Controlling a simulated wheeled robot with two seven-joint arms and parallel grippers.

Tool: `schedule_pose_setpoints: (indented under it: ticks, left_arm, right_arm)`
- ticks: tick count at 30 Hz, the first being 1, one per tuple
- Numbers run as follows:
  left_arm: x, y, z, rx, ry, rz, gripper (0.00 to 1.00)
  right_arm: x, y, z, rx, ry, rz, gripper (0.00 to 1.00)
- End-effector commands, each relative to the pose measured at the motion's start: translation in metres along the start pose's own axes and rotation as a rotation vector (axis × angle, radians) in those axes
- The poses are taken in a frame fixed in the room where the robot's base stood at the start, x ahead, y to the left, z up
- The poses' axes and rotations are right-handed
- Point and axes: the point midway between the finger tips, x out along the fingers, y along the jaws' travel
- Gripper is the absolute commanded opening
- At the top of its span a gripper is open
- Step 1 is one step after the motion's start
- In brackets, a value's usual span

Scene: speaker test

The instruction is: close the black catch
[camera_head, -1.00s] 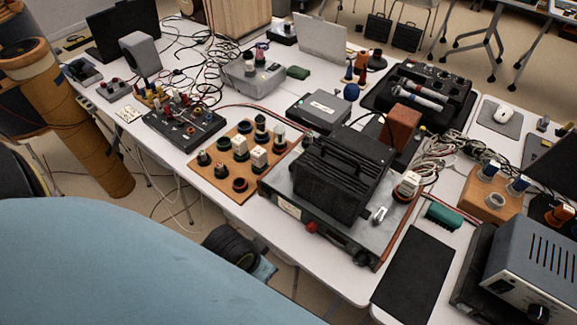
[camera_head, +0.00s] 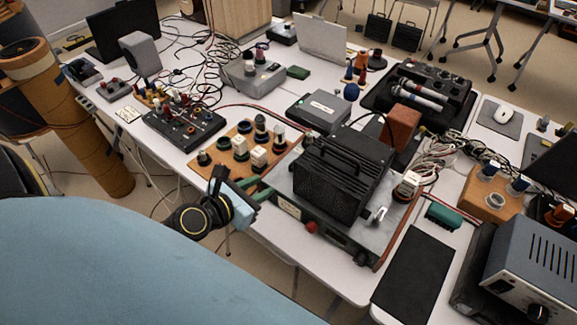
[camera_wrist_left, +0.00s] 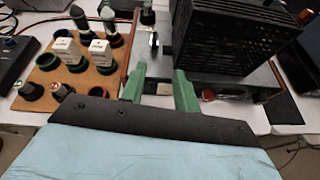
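A black ribbed box (camera_head: 340,178) with a top handle stands on a flat grey metal base (camera_head: 288,212); both show in the wrist view, the box at upper right (camera_wrist_left: 228,38). A small dark catch-like part with a pale face (camera_wrist_left: 153,41) stands on the base left of the box; I cannot tell surely that it is the black catch. A pale metal lever (camera_head: 378,215) sits at the box's right front corner. My left gripper (camera_head: 259,189) has green fingers, apart and empty, at the base's left end; they also show in the wrist view (camera_wrist_left: 160,88). My right gripper is out of view.
A brown board (camera_head: 222,160) with several dark and white plugs lies just left of the base. A grey box (camera_head: 318,110) and a red-brown block (camera_head: 402,125) stand behind. A black mat (camera_head: 412,275) lies at right. Loose cables cover the back left.

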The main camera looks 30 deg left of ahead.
Motion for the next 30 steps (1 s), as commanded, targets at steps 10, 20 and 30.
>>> schedule_pose_setpoints:
  ticks: [10,20,30]
  left_arm:
    - [0.029,0.008,0.000,-0.127,-0.026,0.032,0.31]
    - [0.098,0.010,0.000,-0.122,-0.022,0.031,0.31]
    - [0.132,0.011,0.001,-0.122,-0.021,0.031,0.31]
  right_arm:
    - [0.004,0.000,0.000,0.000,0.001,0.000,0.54]
    - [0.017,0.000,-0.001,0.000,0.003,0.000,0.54]
    - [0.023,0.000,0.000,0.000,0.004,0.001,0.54]
